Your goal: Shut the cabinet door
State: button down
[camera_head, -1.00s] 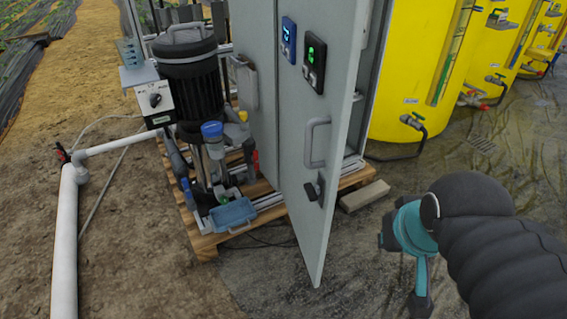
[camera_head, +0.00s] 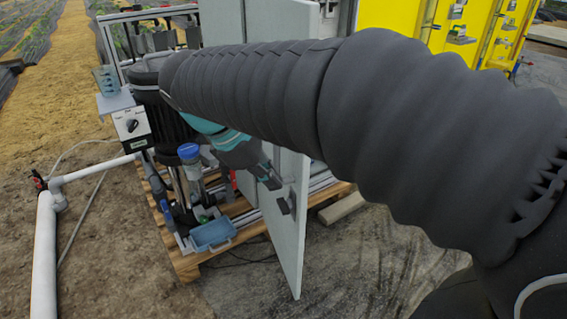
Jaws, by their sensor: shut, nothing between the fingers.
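The grey cabinet door (camera_head: 288,245) stands open, its free edge turned towards me, in the head view. A dark latch (camera_head: 287,203) shows on its lower face. My gripper (camera_head: 274,181) is shut and empty, in front of the door's outer face just above the latch. I cannot tell whether it touches the door. My dark sleeved arm crosses the picture and hides the door's middle, including its pull handle and displays. The cabinet body is mostly hidden behind the door and arm.
A wooden pallet (camera_head: 190,264) carries the skid, with a dark pump (camera_head: 160,113) and a blue tray (camera_head: 213,233) left of the door. A white pipe (camera_head: 46,255) stands at far left. A loose block (camera_head: 342,207) lies by the pallet.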

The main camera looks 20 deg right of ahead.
jog(key=w+a+r+n+h, duration=0.3)
jog(key=w+a+n, duration=0.1)
jog(key=a+n, duration=0.15)
send_near(301, 180)
jog(key=shift+m, duration=0.45)
jog(key=x, duration=0.5)
jog(key=shift+a+f+b, duration=0.35)
jog(key=shift+f+b, duration=0.05)
jog(key=shift+f, duration=0.1)
jog(key=shift+w+d, duration=0.1)
jog(key=shift+d, duration=0.55)
